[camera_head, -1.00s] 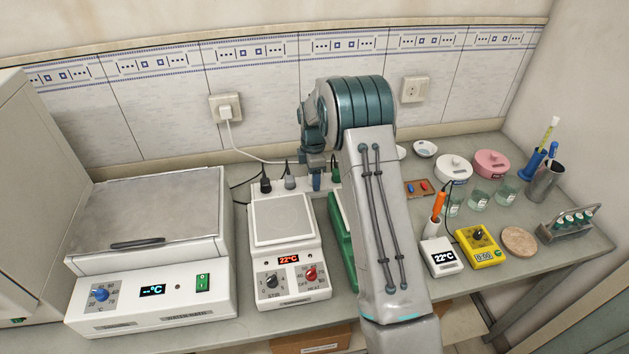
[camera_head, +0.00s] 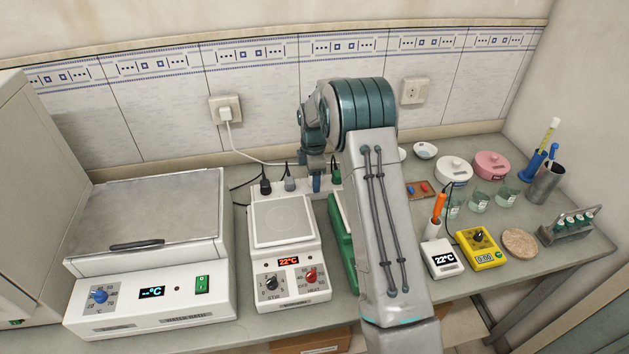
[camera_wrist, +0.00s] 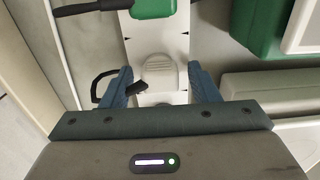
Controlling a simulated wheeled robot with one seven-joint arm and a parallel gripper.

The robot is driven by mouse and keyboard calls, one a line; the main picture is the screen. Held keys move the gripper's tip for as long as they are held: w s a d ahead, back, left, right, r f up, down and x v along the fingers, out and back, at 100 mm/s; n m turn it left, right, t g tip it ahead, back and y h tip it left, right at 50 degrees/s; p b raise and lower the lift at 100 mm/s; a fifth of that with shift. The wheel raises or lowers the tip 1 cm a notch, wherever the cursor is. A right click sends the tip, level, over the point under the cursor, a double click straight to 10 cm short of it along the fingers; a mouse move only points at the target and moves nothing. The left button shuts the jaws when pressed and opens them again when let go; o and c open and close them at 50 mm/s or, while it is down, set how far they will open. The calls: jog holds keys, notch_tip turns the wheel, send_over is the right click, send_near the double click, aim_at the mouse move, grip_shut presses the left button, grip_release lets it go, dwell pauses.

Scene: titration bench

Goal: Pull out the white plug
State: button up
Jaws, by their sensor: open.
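In the wrist view a white plug (camera_wrist: 159,74) with a ribbed grip sits in a white power strip (camera_wrist: 172,19). My gripper (camera_wrist: 160,90) is open, with one blue finger on each side of this plug. Whether the fingers touch it, I cannot tell. In the head view my gripper (camera_head: 316,183) is down at the strip (camera_head: 250,190), and its fingers and the arm hide the white plug there. A green plug (camera_wrist: 153,8) sits beside the white one on the strip; it also shows in the head view (camera_head: 335,179).
A black plug (camera_head: 265,185) and a grey plug (camera_head: 290,183) stand further left on the strip. Another white plug (camera_head: 225,113) is in the wall socket, its cord running to the strip. A hotplate stirrer (camera_head: 283,222) stands close in front. A water bath (camera_head: 150,250) is at left.

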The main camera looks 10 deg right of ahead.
dwell(0.3)
grip_shut()
jog(key=shift+r+p, duration=1.5)
jog(key=shift+r, duration=1.55)
